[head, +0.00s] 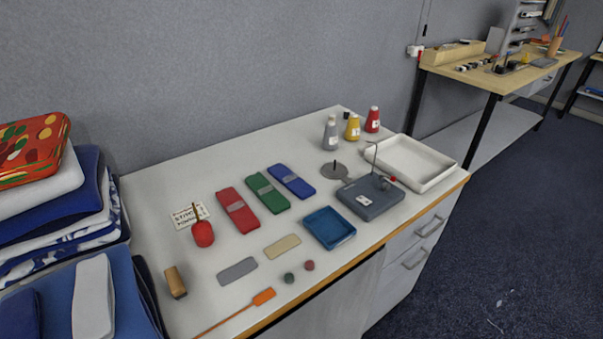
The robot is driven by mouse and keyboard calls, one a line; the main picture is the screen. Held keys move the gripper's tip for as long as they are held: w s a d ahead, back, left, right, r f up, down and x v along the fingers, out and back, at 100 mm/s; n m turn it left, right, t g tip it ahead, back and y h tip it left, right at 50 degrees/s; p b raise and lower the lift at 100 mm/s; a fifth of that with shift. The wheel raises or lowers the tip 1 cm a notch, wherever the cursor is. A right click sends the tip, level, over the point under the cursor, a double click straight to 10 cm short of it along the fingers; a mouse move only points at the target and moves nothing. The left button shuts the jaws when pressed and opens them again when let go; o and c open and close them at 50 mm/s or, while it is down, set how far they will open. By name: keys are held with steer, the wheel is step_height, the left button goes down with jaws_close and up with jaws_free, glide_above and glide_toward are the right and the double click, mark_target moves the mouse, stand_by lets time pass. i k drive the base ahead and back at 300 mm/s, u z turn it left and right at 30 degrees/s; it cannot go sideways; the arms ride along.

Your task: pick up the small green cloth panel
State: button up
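The green cloth panel (268,193) lies flat on the white table top (200,270). It is a narrow rounded strip with a greyish band across its middle. A similar red panel (237,211) lies to its left and a similar blue panel (292,181) to its right, both close beside it with small gaps. Nothing covers the green panel. My gripper is not in view.
In front lie a blue tray (329,228), a beige strip (282,246) and a grey strip (237,271). A dark grey device (371,197) with a thin upright rod stands right. Folded cloths (60,215) are stacked at left. A red round object (203,234) sits near the red panel.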

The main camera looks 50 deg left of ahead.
mark_target(269, 195)
steer(key=i, duration=0.85)
steer(key=u, duration=2.9)
steer(key=i, duration=0.5)
steer(key=z, duration=0.1)
